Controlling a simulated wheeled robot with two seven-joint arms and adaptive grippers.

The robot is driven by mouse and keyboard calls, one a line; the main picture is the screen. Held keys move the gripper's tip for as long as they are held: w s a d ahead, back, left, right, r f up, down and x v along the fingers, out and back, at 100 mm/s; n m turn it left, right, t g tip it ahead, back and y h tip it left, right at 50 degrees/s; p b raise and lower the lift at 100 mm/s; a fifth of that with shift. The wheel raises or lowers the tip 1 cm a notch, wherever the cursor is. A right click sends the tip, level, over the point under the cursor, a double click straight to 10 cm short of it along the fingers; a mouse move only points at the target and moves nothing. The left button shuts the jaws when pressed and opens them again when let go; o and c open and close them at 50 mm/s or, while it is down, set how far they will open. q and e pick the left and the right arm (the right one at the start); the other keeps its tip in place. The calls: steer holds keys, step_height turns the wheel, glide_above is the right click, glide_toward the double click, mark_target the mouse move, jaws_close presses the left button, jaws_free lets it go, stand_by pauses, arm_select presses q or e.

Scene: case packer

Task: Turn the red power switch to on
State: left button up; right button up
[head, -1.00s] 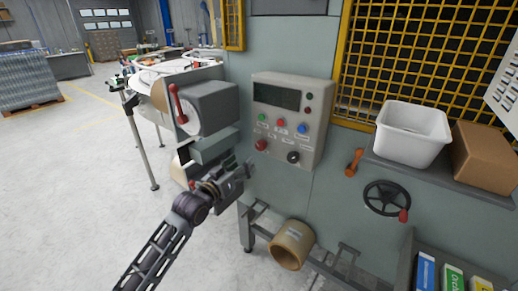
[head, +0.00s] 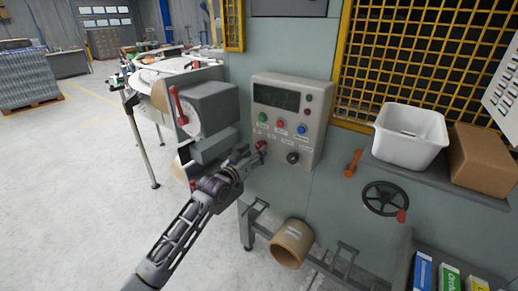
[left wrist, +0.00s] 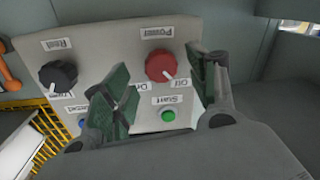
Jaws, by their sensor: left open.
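The red power switch (head: 261,145) is a round knob at the lower left of the grey control panel (head: 288,82). In the left wrist view the red knob (left wrist: 165,66) appears upside down under the Power label, with On and Off labels beside it; its white mark lies nearer Off. My left gripper (head: 252,154) is open at the knob's lower left in the head view. In the left wrist view its green-padded fingers (left wrist: 160,88) stand on either side of the knob, apart from it as far as I can tell. My right gripper is not in view.
A black knob (head: 293,157) sits right of the red one, with green (head: 262,117), red (head: 280,124) and blue (head: 302,129) buttons above. A grey box with a red lever (head: 177,105) stands left of the panel. An orange handle (head: 353,163) and handwheel (head: 385,198) are right.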

mark_target(259, 148)
arm_select(q)
steer(key=shift+x, duration=1.75)
steer(key=c, duration=1)
